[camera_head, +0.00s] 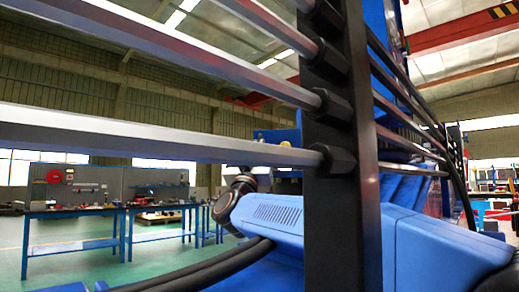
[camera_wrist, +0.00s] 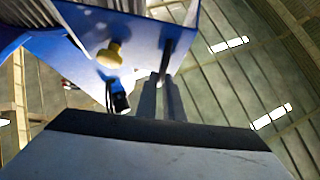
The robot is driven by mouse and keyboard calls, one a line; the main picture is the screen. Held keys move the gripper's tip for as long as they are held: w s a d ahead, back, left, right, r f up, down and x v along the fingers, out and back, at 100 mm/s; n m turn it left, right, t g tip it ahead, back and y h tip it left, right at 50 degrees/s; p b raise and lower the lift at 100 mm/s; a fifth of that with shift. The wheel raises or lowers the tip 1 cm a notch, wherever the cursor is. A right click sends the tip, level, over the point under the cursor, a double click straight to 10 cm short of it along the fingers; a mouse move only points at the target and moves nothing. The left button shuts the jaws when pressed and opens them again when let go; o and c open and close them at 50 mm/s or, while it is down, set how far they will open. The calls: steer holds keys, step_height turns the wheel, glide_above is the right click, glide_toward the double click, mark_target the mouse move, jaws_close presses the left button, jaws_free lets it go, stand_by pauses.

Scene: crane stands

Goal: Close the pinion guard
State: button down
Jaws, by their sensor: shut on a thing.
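In the wrist view, a blue panel with a yellow knob (camera_wrist: 110,55) fills the upper middle; I take it to be the pinion guard (camera_wrist: 85,32), though I cannot tell how far it is closed. A slim black bar (camera_wrist: 168,58) runs along its right part. The two grey fingers of my gripper (camera_wrist: 160,82) reach up to this bar and are shut on it; the exact contact is hard to see. A small black fitting (camera_wrist: 120,102) hangs left of the fingers. In the head view, a blue housing (camera_head: 280,138) shows partly behind a black post, and my gripper cannot be made out.
Several grey bars (camera_head: 130,135) cross the head view into a black upright post (camera_head: 342,220), close in front of the camera. Blue workbenches (camera_head: 75,212) stand far back at the left on open green floor (camera_head: 90,262). Dark cables (camera_head: 205,272) run below.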

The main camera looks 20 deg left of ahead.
steer(key=c, duration=2.2)
jaws_free()
steer(key=shift+s+a+y, duration=0.3)
steer(key=shift+a+y, duration=0.2)
steer(key=shift+a, duration=0.1)
steer(key=shift+w+d, duration=0.1)
steer(key=shift+d, duration=0.1)
step_height(320, 180, up, 10)
